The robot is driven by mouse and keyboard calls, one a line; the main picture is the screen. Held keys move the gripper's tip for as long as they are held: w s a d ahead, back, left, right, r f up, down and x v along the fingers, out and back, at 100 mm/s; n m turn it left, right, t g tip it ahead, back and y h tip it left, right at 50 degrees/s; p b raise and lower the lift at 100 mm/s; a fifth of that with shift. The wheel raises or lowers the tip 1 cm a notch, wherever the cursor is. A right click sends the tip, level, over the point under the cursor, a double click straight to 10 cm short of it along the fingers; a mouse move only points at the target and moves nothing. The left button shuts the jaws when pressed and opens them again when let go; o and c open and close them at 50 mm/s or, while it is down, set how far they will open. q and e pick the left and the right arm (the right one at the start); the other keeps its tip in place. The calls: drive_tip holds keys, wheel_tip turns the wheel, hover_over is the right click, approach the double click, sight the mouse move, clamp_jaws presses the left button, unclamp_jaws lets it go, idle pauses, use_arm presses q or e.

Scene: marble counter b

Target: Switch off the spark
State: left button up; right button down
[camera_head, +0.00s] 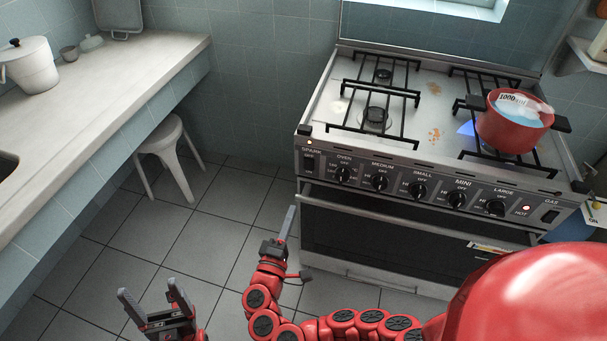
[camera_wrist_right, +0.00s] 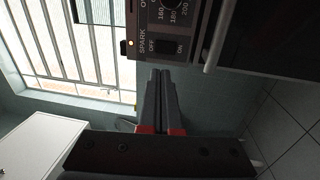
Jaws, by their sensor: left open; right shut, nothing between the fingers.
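The spark switch (camera_head: 309,163) is a dark rocker at the left end of the stove's front panel. It also shows in the right wrist view (camera_wrist_right: 170,46), between OFF and ON labels; which side is pressed I cannot tell. A small orange light (camera_wrist_right: 131,43) glows beside the SPARK label. My right gripper (camera_head: 291,220) is shut and empty, in front of and below the switch in the head view. In the wrist view its fingertips (camera_wrist_right: 161,73) point beside the switch, seemingly apart from it. My left gripper (camera_head: 150,297) is open and empty above the floor, far from the stove.
The stove (camera_head: 420,190) carries several knobs and a GAS switch (camera_head: 549,216) at the right. A red pot (camera_head: 512,135) of water sits on the right burner over a blue flame (camera_head: 467,129). A counter (camera_head: 110,90) and white stool (camera_head: 163,140) stand left; floor between is clear.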

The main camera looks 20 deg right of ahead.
drive_tip(key=p, duration=0.3)
approach(310, 163)
drive_tip(key=x, duration=0.5)
drive_tip(key=shift+w+f, duration=0.15)
drive_tip(key=shift+w, duration=0.1)
drive_tip(key=shift+w+d, duration=0.35)
drive_tip(key=shift+w, duration=0.3)
drive_tip(key=shift+w+d+r+g+y+p, duration=0.15)
drive_tip(key=shift+r+g+y+p, duration=0.1)
drive_tip(key=shift+r+p, duration=0.3)
drive_tip(key=shift+w+d+r+g+y+p, duration=0.15)
drive_tip(key=shift+d+r+g+p, duration=0.15)
drive_tip(key=shift+p, duration=0.4)
drive_tip(key=shift+s+a+f, duration=0.15)
drive_tip(key=shift+a+f, duration=0.05)
drive_tip(key=shift+f, duration=0.15)
drive_tip(key=shift+b, duration=0.3)
